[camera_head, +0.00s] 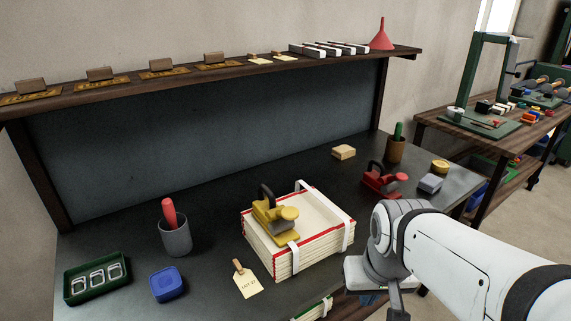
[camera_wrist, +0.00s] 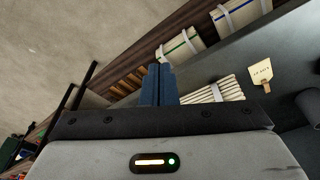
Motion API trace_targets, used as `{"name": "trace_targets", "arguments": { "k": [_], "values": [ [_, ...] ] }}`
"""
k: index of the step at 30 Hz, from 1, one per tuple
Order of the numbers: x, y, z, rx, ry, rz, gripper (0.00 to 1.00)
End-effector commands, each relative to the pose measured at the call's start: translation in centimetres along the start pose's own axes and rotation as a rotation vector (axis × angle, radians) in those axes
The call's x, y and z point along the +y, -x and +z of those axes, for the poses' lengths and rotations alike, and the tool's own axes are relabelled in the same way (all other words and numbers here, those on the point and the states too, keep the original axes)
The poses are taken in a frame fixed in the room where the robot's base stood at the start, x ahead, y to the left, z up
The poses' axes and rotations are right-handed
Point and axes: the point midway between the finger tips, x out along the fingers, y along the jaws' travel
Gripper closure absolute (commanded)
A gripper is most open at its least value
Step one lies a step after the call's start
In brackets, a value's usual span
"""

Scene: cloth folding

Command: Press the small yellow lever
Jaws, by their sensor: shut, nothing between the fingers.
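A yellow strapping tool (camera_head: 272,222) with a dark curved handle sits on top of a strapped stack of cream sheets with red edges (camera_head: 320,215). A rounded yellow part (camera_head: 289,214) sticks out on its right side; I cannot tell for sure whether this is the small lever. A white strap passes under the tool. My gripper (camera_wrist: 158,85) shows in the wrist view with its blue fingers together and nothing between them. It is apart from the yellow tool, which the wrist view does not show. In the head view my arm comes in from the right and the fingertips are not clear.
A red tool (camera_head: 382,180), a grey cup (camera_head: 175,235), a blue box (camera_head: 167,284), a green tray (camera_head: 97,278) and a tag (camera_head: 246,282) lie around the stack on the dark bench (camera_head: 215,285). A shelf (camera_head: 220,70) runs above the back. Strapped bundles (camera_wrist: 180,45) show in the wrist view.

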Motion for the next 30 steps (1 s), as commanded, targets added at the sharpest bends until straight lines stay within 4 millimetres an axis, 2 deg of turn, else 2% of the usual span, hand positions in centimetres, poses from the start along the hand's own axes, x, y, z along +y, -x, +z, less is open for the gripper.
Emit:
{"name": "trace_targets", "arguments": {
  "k": [7, 11, 14, 21, 27, 30],
  "values": [
    [-0.1, 0.4, -0.4, -0.002, 0.024, -0.001, 1.00],
    [-0.5, 2.4, -2.5, -0.017, 0.173, -0.005, 1.00],
    [-1.7, 5.0, -5.5, -0.037, 0.413, -0.017, 1.00],
    [-6.3, 11.3, -14.0, -0.088, 1.155, -0.075, 1.00],
    [-10.7, 14.9, -19.5, -0.111, 1.715, -0.142, 1.00],
    [-12.4, 15.8, -21.2, -0.116, 1.917, -0.172, 1.00]
  ]
}}
